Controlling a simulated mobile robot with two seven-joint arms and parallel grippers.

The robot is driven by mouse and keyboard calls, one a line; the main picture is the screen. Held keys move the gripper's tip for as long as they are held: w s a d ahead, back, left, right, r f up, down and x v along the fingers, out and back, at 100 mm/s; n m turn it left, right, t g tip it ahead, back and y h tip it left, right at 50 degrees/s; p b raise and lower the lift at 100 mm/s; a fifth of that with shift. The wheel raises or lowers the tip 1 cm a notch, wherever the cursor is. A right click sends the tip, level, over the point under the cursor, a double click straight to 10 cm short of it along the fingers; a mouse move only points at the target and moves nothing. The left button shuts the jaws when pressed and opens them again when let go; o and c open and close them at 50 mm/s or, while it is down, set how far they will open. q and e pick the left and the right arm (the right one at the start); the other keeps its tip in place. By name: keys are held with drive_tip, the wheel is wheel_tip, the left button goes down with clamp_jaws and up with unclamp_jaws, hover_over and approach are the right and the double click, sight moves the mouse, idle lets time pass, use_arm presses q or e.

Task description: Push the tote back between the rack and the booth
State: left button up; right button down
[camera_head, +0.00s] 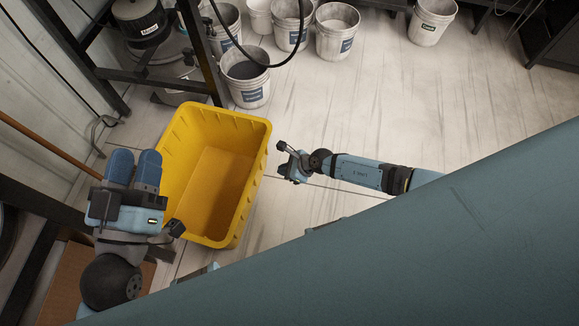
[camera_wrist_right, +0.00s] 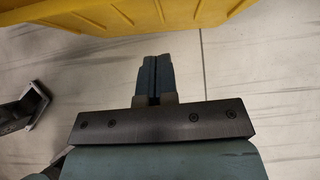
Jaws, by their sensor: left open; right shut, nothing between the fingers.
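The yellow tote (camera_head: 225,128) stands upright on the floor left of centre in the head view, open and empty. A dark metal frame (camera_head: 150,80) stands right behind its far left corner; I cannot tell whether this is the rack or the booth. My left gripper (camera_head: 135,163) is open and empty beside the tote's left wall, its blue fingers pointing away from me. My right gripper (camera_head: 284,152) is shut and empty, just right of the tote's right wall. In the right wrist view the tote's wall (camera_wrist_right: 130,15) lies beyond the closed fingertips (camera_wrist_right: 155,62), apparently with a small gap.
Several white buckets stand behind the tote, the nearest dark-filled one (camera_head: 246,80) close to its far edge. A hose (camera_head: 235,42) hangs there. An orange pole (camera_head: 50,143) leans at the left. The floor (camera_head: 400,105) to the right is clear.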

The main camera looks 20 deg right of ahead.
use_arm(q)
drive_tip(key=f+g+b, duration=0.1)
drive_tip(key=f, duration=0.1)
drive_tip(key=f+g+b, duration=0.1)
drive_tip(key=f, duration=0.2)
drive_tip(key=shift+w+d, duration=0.2)
use_arm(e)
drive_tip(key=w+a+f, duration=0.3)
drive_tip(key=w+a, duration=0.1)
drive_tip(key=a, duration=0.1)
drive_tip(key=shift+a, duration=0.4)
